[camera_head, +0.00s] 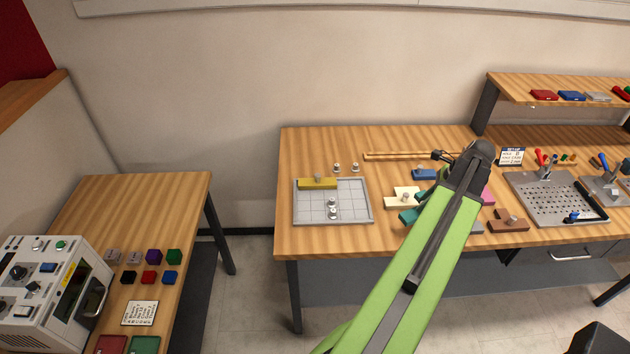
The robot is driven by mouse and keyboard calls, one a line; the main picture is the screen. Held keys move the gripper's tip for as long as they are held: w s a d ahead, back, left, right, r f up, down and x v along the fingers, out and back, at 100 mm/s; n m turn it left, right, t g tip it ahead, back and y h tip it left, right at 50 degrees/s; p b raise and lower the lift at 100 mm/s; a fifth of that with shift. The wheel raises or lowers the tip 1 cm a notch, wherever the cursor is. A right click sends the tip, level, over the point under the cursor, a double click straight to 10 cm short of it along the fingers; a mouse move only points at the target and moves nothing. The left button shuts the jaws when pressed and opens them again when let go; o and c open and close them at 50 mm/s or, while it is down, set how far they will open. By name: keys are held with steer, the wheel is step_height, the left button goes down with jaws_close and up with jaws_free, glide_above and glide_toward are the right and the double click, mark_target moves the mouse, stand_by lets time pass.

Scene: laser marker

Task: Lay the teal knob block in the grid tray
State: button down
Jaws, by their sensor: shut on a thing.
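The teal knob block (408,217) shows as a small teal end just left of my green arm, beside the cream block; the rest of it is hidden behind the arm. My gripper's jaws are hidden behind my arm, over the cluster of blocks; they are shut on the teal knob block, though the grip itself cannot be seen. The grid tray (352,213) lies left of the cluster on the wooden bench. A yellow knob block (316,184) lies along its back-left part, and a small metal knobbed piece (332,208) stands near its middle. The tray's right cells look empty.
A cream block (402,198), a blue block (424,174) and a brown block (508,225) lie around my arm. A perforated plate (555,200) is at the right. Bench between tray and blocks is clear.

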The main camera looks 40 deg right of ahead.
steer(key=shift+s, duration=0.2)
steer(key=w+a+r+m+h+p, duration=0.15)
steer(key=w+a, duration=0.25)
steer(key=w, duration=0.6)
steer(key=w+a+r+m+p, duration=0.3)
steer(key=w+a, duration=0.1)
steer(key=w, duration=0.5)
steer(key=shift+t, duration=0.3)
steer(key=w+f+b, duration=0.4)
steer(key=w+a+f+b, duration=0.1)
steer(key=w+f+b, duration=0.6)
steer(key=shift+w+a+f+b, duration=0.3)
steer(key=shift+a+b, duration=0.05)
steer(key=shift+r, duration=0.25)
steer(key=shift+f, duration=0.2)
steer(key=c, duration=1.3)
jaws_free()
